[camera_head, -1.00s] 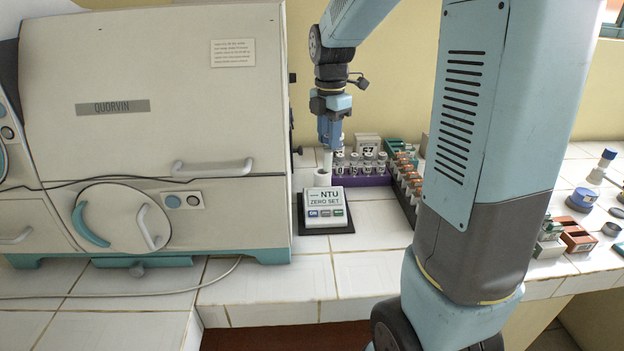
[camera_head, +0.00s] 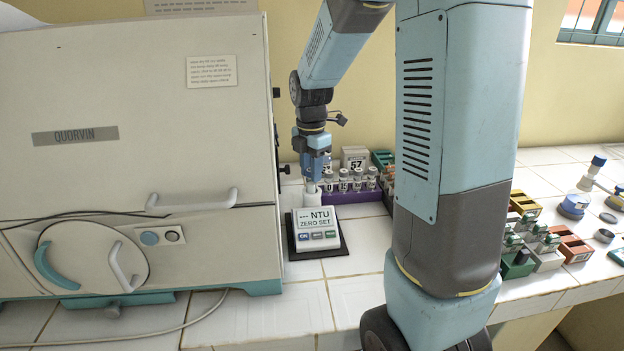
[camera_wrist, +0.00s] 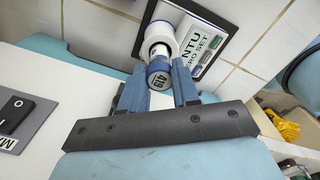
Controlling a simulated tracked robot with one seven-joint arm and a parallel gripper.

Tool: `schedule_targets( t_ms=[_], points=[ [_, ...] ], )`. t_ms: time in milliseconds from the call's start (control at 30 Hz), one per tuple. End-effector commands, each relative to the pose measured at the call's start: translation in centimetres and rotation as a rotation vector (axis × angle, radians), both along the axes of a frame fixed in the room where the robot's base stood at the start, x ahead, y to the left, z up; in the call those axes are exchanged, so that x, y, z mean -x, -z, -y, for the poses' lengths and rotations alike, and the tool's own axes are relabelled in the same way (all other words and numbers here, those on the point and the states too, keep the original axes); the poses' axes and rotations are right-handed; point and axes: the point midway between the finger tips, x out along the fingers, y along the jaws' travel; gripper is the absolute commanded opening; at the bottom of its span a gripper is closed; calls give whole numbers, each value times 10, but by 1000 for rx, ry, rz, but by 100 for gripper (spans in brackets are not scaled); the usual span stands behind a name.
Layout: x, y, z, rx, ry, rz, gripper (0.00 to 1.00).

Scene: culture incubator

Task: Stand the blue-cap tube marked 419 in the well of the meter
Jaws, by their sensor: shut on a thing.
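My gripper (camera_head: 312,176) is shut on the blue-cap tube, whose cap top (camera_wrist: 159,78) reads 419 in the wrist view. The tube hangs cap toward me, its clear body pointing into the round white well (camera_wrist: 163,36) of the meter. Its lower end looks to be within the well's mouth; how deep it sits I cannot tell. The meter (camera_head: 317,230) is a white box on a dark base, with a display reading NTU ZERO SET and several buttons. In the head view the well (camera_head: 311,197) stands at the meter's back, directly under my gripper.
A purple rack (camera_head: 350,197) with several numbered vials stands just right of the well. The large cream incubator (camera_head: 130,150) is close on the left. Tiles in front of the meter are clear.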

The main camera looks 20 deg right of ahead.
Motion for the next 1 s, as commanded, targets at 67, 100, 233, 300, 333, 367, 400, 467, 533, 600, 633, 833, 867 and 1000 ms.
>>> schedule_targets(
  t_ms=[67,100,233,300,333,367,400,467,533,600,633,833,867,1000],
  points=[
    [1,12,0,0,0,-4,0],
    [1,17,0,0,0,-5,0],
    [0,29,0,0,0,-2,0],
    [0,30,0,0,0,0,0],
    [0,29,0,0,0,0,0],
    [0,29,0,0,0,0,0],
    [0,29,0,0,0,0,0],
    [0,29,0,0,0,0,0],
    [0,30,0,0,0,-1,0],
    [0,32,0,0,0,-1,0],
    [0,33,0,0,0,-1,0],
    [0,35,0,0,0,-1,40],
    [0,35,0,0,0,-1,43],
    [0,35,0,0,0,-1,56]
  ],
)
